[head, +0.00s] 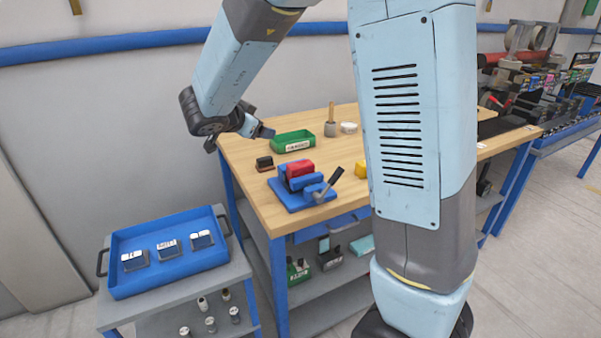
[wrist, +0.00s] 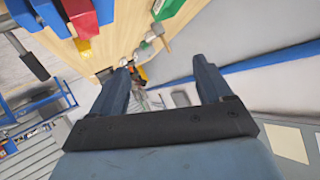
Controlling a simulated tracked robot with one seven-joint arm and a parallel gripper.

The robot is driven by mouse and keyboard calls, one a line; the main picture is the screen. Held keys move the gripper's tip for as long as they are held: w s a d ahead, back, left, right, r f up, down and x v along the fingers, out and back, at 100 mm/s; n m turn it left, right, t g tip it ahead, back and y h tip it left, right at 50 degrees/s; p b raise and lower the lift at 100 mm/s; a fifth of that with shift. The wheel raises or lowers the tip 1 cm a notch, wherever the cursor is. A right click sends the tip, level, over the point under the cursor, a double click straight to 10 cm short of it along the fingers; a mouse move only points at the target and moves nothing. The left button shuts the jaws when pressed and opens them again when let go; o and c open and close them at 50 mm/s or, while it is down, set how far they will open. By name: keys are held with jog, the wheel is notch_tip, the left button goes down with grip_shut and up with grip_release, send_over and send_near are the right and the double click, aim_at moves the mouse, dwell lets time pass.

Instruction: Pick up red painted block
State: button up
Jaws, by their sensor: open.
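In the wrist view a red block (wrist: 81,18) shows at the upper left beside blue parts (wrist: 50,15). My gripper (head: 262,129) is above the bench's back left corner, behind and left of the red block and apart from it. In the wrist view my gripper (wrist: 162,72) has its two fingers spread with nothing held between them.
A green bin (head: 293,143), a dark block (head: 264,162), a mallet (head: 330,127) and a yellow piece (head: 361,169) stand nearby. A blue tray (head: 205,263) with metal blocks is lower left.

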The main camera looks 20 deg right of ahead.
jog(key=s+a+f+m+g+h, duration=0.1)
jog(key=s+f+g+h, duration=0.2)
jog(key=s+f+g, duration=0.25)
send_near(298, 164)
jog(key=d+f, duration=0.2)
jog(key=shift+t, duration=0.35)
jog(key=shift+x, duration=2.8)
jog(key=shift+r, duration=0.25)
jog(key=c, duration=1.4)
